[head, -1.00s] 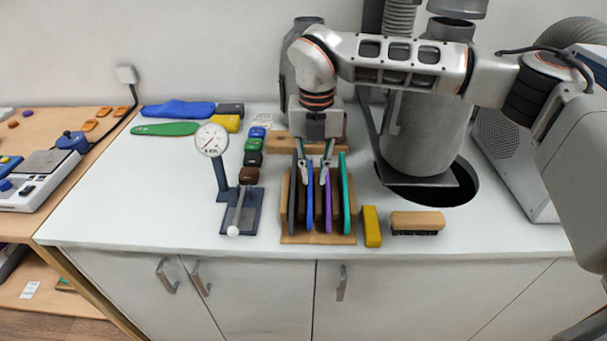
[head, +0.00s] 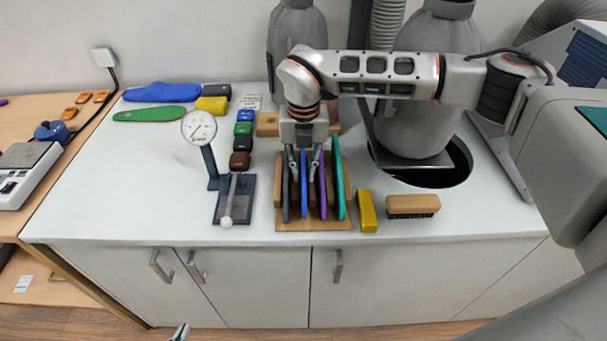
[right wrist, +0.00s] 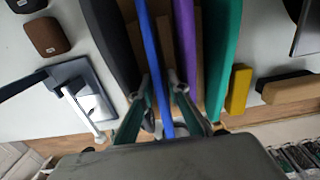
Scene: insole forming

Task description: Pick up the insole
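Several insoles stand upright on edge in a wooden rack (head: 314,225): dark grey (head: 285,190), blue (head: 304,188), purple (head: 322,192) and teal (head: 338,180). My right gripper (head: 304,172) points down into the rack with its fingers apart, one on each side of the blue insole. In the right wrist view, the blue insole (right wrist: 153,60) runs between the two fingertips (right wrist: 158,82), with small gaps visible; the right finger lies close to the purple insole (right wrist: 185,45). Of my left gripper (head: 180,333), only a tip shows at the bottom edge, below the counter front.
A dial gauge (head: 199,128) on a stand is left of the rack. A yellow block (head: 367,211) and a brush (head: 413,206) are to its right. Green (head: 150,114) and blue (head: 162,92) insoles lie flat at back left. The front left counter is clear.

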